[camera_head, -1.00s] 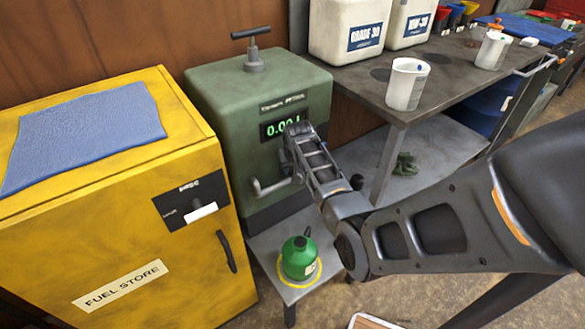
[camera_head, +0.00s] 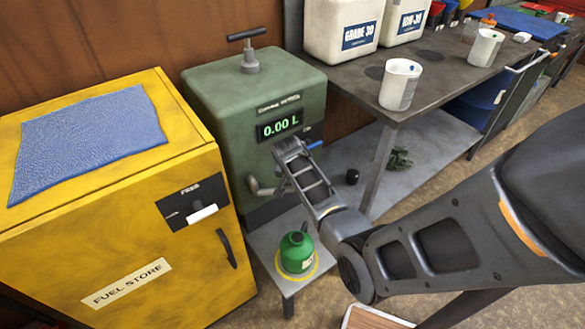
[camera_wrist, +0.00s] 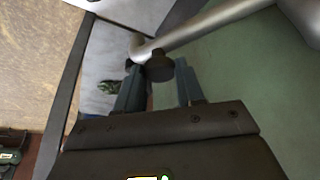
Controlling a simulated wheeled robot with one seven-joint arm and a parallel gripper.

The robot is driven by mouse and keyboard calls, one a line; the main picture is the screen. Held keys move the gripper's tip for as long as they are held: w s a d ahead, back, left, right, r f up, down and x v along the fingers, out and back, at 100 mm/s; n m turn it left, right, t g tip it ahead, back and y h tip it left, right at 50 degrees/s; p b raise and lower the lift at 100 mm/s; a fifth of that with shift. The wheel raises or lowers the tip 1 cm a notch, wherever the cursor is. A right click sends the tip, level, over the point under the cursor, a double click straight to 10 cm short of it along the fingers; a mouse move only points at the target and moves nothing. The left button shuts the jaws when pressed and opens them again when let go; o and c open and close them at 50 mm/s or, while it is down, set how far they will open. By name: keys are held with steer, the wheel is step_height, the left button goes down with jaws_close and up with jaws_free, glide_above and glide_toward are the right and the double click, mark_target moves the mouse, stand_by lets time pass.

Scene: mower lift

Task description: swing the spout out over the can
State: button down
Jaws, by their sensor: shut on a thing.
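The green can (camera_head: 297,253) stands upright inside a yellow ring on a low grey stand, in front of the green pump cabinet (camera_head: 220,110). The grey spout (camera_head: 262,187) shows low on the cabinet's front, partly behind my arm. In the wrist view a silver tube (camera_wrist: 205,30) with a bent end runs to the upper right; I take it for the spout. My gripper (camera_wrist: 158,78) is shut on a dark knob (camera_wrist: 160,67) by the bent end. In the head view my wrist hides the grip. The can does not show in the wrist view.
A yellow fuel store cabinet (camera_head: 120,225) stands left of the pump. A bench (camera_head: 440,75) with white containers and cups is at right, with a shelf below. A small black cylinder (camera_head: 352,176) stands on that shelf. The pump display reads 0.00 L.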

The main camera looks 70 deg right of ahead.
steer(key=s+a+m+g+y, duration=0.1)
steer(key=a+m+g, duration=0.2)
steer(key=a+m, duration=0.5)
steer(key=shift+a+m+p, duration=0.35)
steer(key=shift+a+m, duration=0.05)
steer(key=shift+a, duration=0.55)
steer(key=c, duration=1)
jaws_free()
